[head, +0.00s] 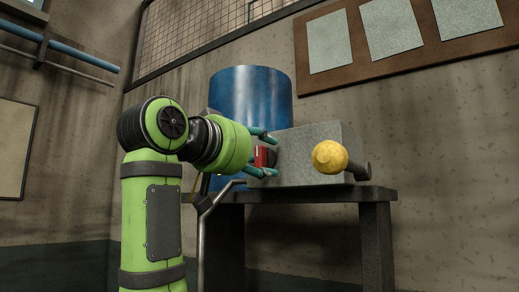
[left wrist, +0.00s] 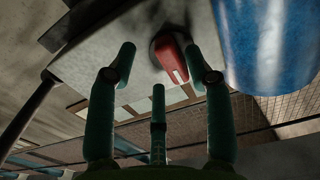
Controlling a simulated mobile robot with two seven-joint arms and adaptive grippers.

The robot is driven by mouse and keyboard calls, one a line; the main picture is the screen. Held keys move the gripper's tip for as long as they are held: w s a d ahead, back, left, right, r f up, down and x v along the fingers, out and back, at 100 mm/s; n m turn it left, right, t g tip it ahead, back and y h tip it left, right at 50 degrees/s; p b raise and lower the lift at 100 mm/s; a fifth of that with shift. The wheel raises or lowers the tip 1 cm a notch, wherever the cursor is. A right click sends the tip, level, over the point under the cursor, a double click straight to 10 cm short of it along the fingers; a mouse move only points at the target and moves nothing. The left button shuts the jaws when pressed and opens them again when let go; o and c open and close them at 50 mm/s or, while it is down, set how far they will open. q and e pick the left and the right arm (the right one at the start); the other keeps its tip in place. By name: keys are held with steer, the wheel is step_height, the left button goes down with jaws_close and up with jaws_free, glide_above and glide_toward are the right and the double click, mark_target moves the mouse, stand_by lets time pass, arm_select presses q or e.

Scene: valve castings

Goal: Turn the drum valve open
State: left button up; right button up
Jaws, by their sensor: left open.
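A red handle (head: 264,157) on a dark round base stands out from the side of a grey block (head: 318,142) in front of a blue drum (head: 250,92). My left gripper (head: 272,157) is open, its teal fingers above and below the red handle, close to the block. In the left wrist view the red handle (left wrist: 171,60) lies ahead between two fingertips, nearer the right one, with the blue drum (left wrist: 268,45) at the right. I cannot tell whether any finger touches the handle. My right gripper is in neither view.
A bent grey pipe (head: 207,205) runs below my left gripper. A framed board hangs on the wall behind.

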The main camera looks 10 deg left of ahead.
arm_select(q)
steer(key=shift+w+a, duration=0.1)
steer(key=shift+w, duration=0.05)
steer(key=shift+a+f, duration=0.1)
steer(key=shift+a, duration=0.3)
steer(key=shift+c, duration=0.8)
steer(key=c, duration=0.7)
steer(key=shift+d, duration=0.1)
jaws_close()
steer(key=shift+m, duration=0.4)
steer(key=m, duration=0.7)
steer(key=shift+a+m, duration=0.2)
steer(key=shift+m, duration=0.2)
steer(key=m+p, duration=0.2)
steer(key=m, duration=0.2)
steer(key=shift+a, duration=0.1)
steer(key=shift+m+p, duration=1.25)
steer(key=shift+m, duration=1.35)
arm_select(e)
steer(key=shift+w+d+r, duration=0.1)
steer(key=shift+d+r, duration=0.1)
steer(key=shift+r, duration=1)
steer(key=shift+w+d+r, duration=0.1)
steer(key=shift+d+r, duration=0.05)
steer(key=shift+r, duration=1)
arm_select(q)
steer(key=shift+f, duration=0.1)
